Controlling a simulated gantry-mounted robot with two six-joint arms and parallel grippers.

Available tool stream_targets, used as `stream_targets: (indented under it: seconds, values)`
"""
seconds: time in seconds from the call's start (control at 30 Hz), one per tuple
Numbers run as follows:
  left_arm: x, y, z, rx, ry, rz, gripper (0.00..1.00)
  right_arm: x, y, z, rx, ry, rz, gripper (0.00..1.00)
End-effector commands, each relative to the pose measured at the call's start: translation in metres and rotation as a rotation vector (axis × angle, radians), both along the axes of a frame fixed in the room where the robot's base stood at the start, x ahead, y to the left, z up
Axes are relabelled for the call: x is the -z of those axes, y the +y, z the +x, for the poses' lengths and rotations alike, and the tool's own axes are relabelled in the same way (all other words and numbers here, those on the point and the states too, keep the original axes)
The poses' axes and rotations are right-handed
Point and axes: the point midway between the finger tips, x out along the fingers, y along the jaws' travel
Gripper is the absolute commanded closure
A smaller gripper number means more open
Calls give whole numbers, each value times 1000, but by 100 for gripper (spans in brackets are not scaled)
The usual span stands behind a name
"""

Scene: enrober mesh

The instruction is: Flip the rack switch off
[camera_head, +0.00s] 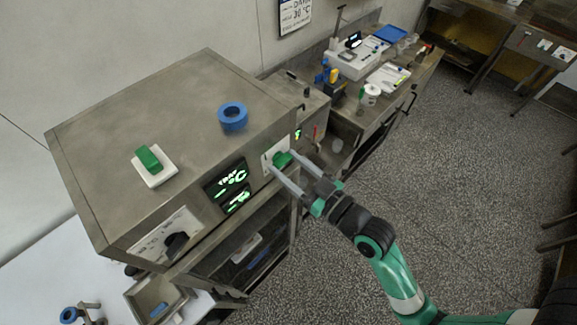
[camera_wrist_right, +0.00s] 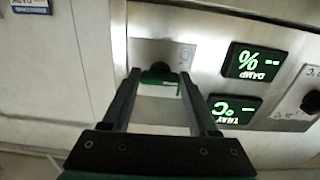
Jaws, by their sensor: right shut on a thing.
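The green switch (camera_head: 281,158) sits on a pale plate on the front panel of the steel cabinet (camera_head: 170,100), right of the lit displays. In the right wrist view the green switch (camera_wrist_right: 160,72) shows between my fingertips. My right gripper (camera_head: 284,166) is shut on the switch, and its fingers partly hide it in the head view. It also shows in the right wrist view (camera_wrist_right: 160,82). The displays (camera_head: 227,185) glow green with dashes beside °C and %. My left gripper is not in view.
A blue tape roll (camera_head: 232,117) and a green block on a white base (camera_head: 149,165) lie on the cabinet top. A black knob (camera_head: 176,243) is at the panel's left.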

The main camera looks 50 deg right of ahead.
Motion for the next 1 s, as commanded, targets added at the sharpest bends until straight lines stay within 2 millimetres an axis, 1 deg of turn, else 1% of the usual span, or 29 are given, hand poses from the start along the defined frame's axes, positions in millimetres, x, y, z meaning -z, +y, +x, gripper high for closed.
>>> stream_targets:
  seconds: [0.03,0.3,0.5,0.73,1.0]
  values:
    - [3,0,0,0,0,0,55,1,0,0,0,1,-42,96]
    - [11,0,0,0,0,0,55,1,-1,0,1,16,-278,96]
    - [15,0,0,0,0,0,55,0,-1,0,1,25,-407,96]
    - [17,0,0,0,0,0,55,0,-1,0,1,33,-493,96]
    - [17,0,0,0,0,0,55,0,-1,0,0,35,-522,96]
